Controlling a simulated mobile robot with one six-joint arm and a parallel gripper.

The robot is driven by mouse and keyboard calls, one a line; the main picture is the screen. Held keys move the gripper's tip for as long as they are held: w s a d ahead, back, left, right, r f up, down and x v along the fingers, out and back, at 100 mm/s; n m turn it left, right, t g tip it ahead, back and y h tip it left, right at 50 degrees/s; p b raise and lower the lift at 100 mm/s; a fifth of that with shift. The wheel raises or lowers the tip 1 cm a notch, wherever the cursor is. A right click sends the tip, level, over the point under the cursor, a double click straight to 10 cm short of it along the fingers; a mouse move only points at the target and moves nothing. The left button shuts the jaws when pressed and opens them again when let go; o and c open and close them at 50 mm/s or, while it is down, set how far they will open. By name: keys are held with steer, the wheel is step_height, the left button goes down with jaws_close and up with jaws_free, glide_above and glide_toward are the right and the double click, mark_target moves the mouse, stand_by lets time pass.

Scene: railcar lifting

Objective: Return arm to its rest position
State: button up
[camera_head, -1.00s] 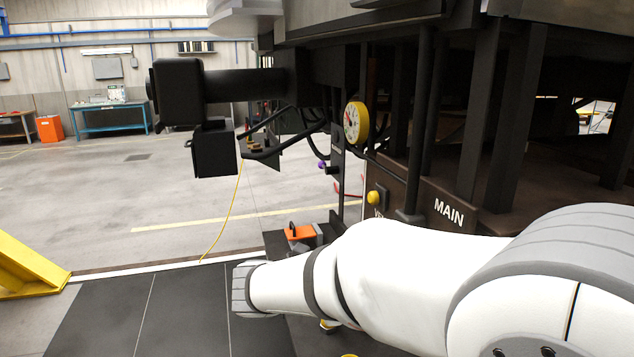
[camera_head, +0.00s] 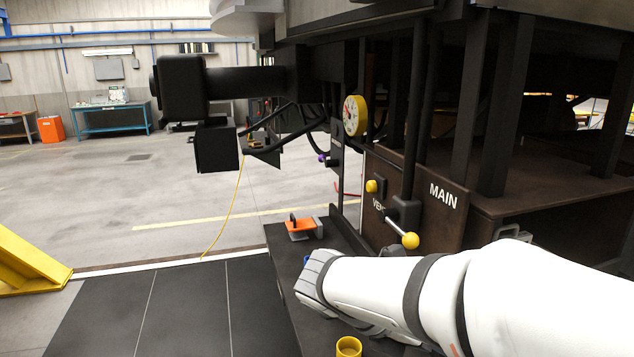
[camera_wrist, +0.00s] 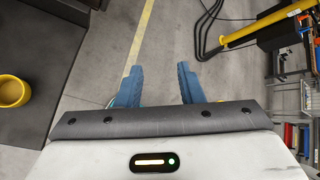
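My white arm crosses the lower right of the head view, over the dark ledge beside the railcar. Its end hides most of my gripper there. In the wrist view the two blue fingers of my gripper (camera_wrist: 160,86) stand well apart, with only grey floor and part of a yellow line seen between them. My gripper is open and holds nothing.
A brown panel marked MAIN (camera_head: 443,197) carries a lever with a yellow knob (camera_head: 410,240) close above my arm. A yellow gauge (camera_head: 354,115) hangs nearby. An orange-handled tool (camera_head: 301,226) and a yellow cup (camera_head: 348,347) are on the ledge. Open floor (camera_head: 110,190) lies left.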

steer(key=s+a+f+m+t+y+b, duration=0.1)
steer(key=s+f+m+y+b, duration=0.1)
steer(key=m, duration=1.1)
steer(key=s+a+f+m+t+y+b, duration=0.1)
steer(key=s+f+m+y, duration=0.3)
steer(key=m, duration=1)
step_height(320, 180, down, 3)
steer(key=y+b, duration=0.1)
steer(key=y, duration=0.3)
steer(key=shift+f+t, duration=0.2)
steer(key=shift+t, duration=0.1)
